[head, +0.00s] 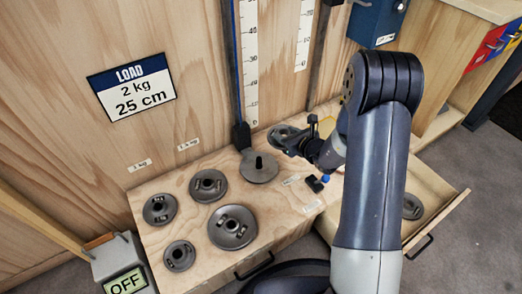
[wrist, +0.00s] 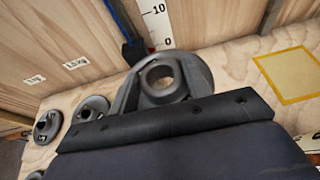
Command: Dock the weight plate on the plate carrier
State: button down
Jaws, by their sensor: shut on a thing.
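My gripper (head: 292,144) is shut on a grey round weight plate (head: 280,132). In the wrist view the plate (wrist: 197,72) sits between my two fingers (wrist: 160,88), its raised hub and centre hole facing the camera. The plate carrier (head: 258,170) is a grey disc with a dark upright peg, at the foot of the blue-edged rail in the head view. The held plate is behind and right of the peg, apart from it in the picture; its exact height is unclear. In the wrist view the carrier's disc and peg are hidden.
Several loose plates lie on the wooden bench left of the carrier, including a large one (head: 232,227). A yellow outlined square (wrist: 289,73) is free on the right. Another plate (head: 412,207) lies in the open drawer. A scale (head: 250,60) stands behind the carrier.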

aim_at(262, 169)
jog(key=shift+w+a+f+n+g+y+b, duration=0.1)
jog(key=shift+a+f+n+g+y+b, duration=0.25)
jog(key=shift+a+f, duration=1.65)
jog(key=shift+w+a+f+n+g+y+b, duration=0.15)
jog(key=shift+a+f+n+y+b, duration=0.55)
jog(key=shift+f, duration=2.4)
jog(key=shift+a+f+n+g+y+b, duration=0.15)
jog(key=shift+a+f+g+b, duration=0.2)
jog(key=shift+a+f, duration=1.7)
jog(key=shift+d+f, duration=0.5)
jog(key=shift+d, duration=0.05)
jog(key=shift+b, duration=0.6)
jog(key=shift+f+b, duration=0.6)
jog(key=shift+f, duration=0.05)
jog(key=c, duration=1)
grip_release()
jog(key=shift+s, duration=0.15)
jog(key=shift+d, duration=0.15)
